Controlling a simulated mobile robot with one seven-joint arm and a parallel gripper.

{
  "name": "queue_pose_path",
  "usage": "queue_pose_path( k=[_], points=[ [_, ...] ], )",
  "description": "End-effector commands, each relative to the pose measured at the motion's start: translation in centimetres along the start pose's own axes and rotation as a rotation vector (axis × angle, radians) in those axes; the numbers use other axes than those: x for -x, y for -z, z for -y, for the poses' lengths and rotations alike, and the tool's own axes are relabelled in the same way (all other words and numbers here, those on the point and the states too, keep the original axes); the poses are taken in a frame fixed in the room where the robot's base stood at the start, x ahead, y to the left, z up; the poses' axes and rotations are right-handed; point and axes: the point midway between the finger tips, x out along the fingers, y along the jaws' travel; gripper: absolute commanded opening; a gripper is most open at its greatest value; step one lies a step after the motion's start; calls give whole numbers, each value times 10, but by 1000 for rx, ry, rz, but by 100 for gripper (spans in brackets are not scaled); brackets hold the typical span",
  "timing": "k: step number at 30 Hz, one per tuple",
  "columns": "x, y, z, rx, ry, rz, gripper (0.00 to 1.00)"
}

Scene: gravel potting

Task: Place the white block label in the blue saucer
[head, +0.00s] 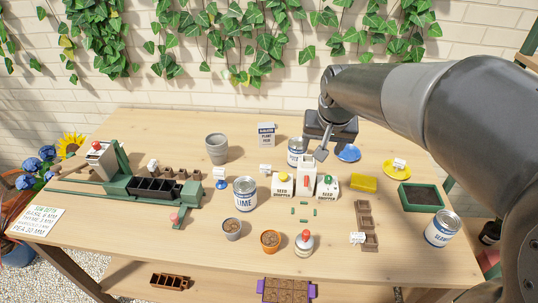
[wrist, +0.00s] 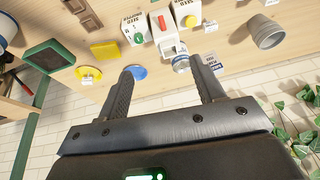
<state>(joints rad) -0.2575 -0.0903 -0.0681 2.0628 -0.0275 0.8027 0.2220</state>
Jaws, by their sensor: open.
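The blue saucer (head: 349,153) lies at the back right of the bench, partly behind my gripper; it also shows in the wrist view (wrist: 137,72) and looks empty. A small white block label (head: 399,162) sits in the yellow saucer (head: 394,173) to its right. Other small white labels stand at the middle (head: 265,169), by the left trays (head: 153,166) and by the brown tray at front right (head: 356,238). My gripper (head: 322,153) is open and empty above the bench, just left of the blue saucer in the head view; both fingers show apart in the wrist view (wrist: 163,72).
White seed boxes (head: 283,185) and a tall white carton stand in front of my gripper, with a tin (head: 297,150) beside it. A yellow sponge (head: 363,183) and green tray (head: 421,196) lie at the right.

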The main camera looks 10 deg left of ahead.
Motion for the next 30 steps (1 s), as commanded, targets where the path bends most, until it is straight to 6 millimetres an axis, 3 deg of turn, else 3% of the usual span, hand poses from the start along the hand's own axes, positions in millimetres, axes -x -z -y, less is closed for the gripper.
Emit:
queue_pose_path(
  k=[9,18,24,30],
  points=[
    [-92,56,64,6,-17,56,62],
    [-185,79,125,19,-44,86,62],
    [-216,82,145,25,-54,91,62],
    [-232,80,147,25,-56,93,62]
  ],
)
